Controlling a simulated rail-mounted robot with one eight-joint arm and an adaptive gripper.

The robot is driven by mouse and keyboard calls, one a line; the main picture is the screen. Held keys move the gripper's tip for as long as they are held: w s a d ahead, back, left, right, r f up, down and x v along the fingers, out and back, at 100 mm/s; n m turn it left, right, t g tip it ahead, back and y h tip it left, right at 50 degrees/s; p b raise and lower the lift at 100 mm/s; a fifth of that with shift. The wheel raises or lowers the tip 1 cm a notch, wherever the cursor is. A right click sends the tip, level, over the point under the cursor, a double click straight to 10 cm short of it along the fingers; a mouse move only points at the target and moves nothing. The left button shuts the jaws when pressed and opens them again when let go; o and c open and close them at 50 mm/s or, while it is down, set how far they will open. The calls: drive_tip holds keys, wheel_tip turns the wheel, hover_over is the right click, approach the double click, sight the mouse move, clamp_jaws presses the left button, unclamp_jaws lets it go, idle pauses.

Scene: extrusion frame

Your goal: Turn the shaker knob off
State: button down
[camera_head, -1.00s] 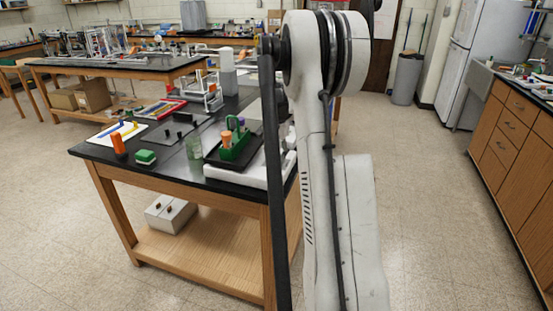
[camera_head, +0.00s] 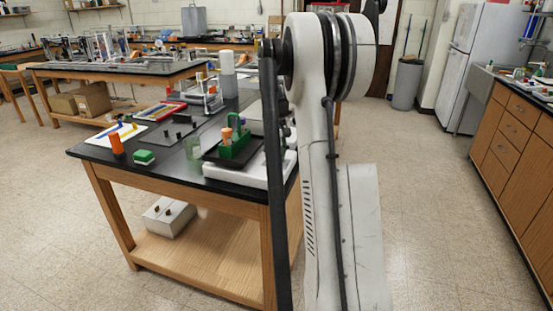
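The shaker (camera_head: 232,174) is a white, low unit at the right end of the near black-topped bench. Its dark platform (camera_head: 214,157) carries a green rack (camera_head: 237,146) with a few orange-topped tubes. The shaker's right side is partly hidden behind my arm. I cannot make out the knob; it is hidden or too small to tell. My arm rises close in front of the camera, right of the bench. My gripper is not in view.
Open floor lies right of my arm, up to wooden cabinets (camera_head: 515,150). A grey bin (camera_head: 406,82) stands behind.

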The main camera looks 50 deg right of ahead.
sight(276, 155)
drive_tip(key=n+b, duration=0.1)
drive_tip(key=n, duration=0.4)
drive_tip(key=shift+n, duration=0.3)
drive_tip(key=n, duration=0.5)
drive_tip(key=shift+n, duration=0.4)
drive_tip(key=c, duration=1.4)
unclamp_jaws()
wheel_tip(276, 155, up, 12)
drive_tip(key=shift+r, duration=0.1)
